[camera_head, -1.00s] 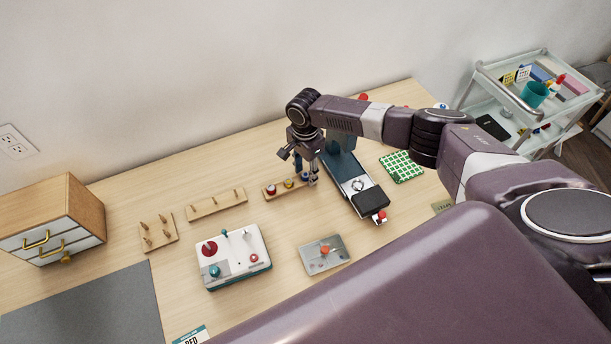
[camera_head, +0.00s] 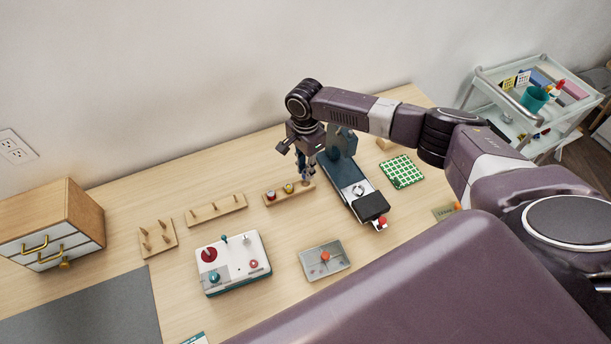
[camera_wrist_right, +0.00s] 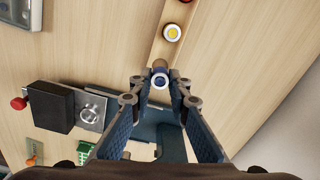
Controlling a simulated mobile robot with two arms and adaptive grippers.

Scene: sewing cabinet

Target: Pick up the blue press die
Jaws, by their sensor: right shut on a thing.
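The blue press die (camera_wrist_right: 161,80) shows between the fingertips of my right gripper (camera_wrist_right: 161,86) in the right wrist view. The gripper is shut on it. In the head view my right gripper (camera_head: 306,166) points down over the right end of a small wooden rack (camera_head: 284,196), and the die is hard to make out there. In the wrist view the die shows close to the rack's end; I cannot tell whether they touch. My left gripper is not in view.
A yellow-topped die (camera_wrist_right: 172,33) and a red one (camera_head: 270,195) stand on the rack. A black and silver press (camera_head: 358,191) is close to the right.

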